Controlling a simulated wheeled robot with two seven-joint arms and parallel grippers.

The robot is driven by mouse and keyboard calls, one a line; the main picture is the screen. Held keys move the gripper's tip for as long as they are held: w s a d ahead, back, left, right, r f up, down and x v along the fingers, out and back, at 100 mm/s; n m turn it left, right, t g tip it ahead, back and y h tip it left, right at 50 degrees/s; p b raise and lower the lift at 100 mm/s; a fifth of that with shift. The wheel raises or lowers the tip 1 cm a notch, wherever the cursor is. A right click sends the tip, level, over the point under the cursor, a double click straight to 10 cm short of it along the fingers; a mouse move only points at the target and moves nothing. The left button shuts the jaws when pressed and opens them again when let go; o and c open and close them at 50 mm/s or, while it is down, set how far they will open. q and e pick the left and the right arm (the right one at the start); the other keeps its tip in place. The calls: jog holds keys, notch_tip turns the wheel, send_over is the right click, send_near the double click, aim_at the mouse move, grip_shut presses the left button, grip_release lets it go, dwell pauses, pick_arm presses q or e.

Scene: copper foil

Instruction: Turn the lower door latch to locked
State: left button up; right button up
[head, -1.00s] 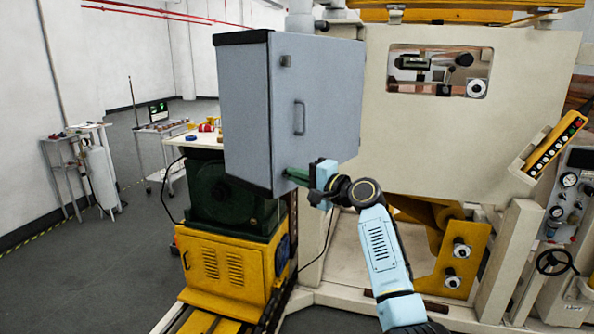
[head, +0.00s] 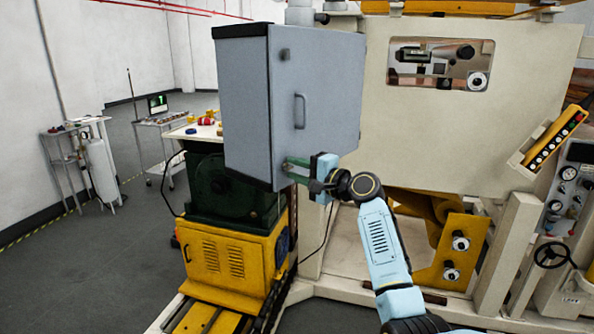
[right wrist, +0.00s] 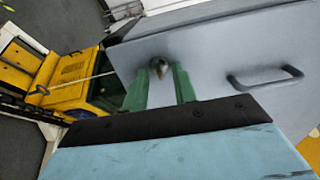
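A grey cabinet (head: 327,90) has a door with a bar handle (head: 299,111) and an upper latch (head: 285,55). The lower latch (right wrist: 160,70) is a small dark knob on the door in the right wrist view. It lies between the green fingertips of my right gripper (right wrist: 158,72); contact cannot be told. In the head view the right gripper (head: 294,168) is at the door's lower left corner and hides the lower latch. Its fingers are apart. The bar handle also shows in the right wrist view (right wrist: 265,79). My left gripper is not in view.
A yellow and dark green machine (head: 232,262) stands below and left of the cabinet. A large cream machine panel (head: 440,130) is to the right, with a yellow button pendant (head: 552,138). Open floor (head: 80,260) lies at the left.

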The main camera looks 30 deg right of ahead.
jog(key=b+v, duration=0.3)
jog(key=v, duration=1)
jog(key=shift+s, duration=0.2)
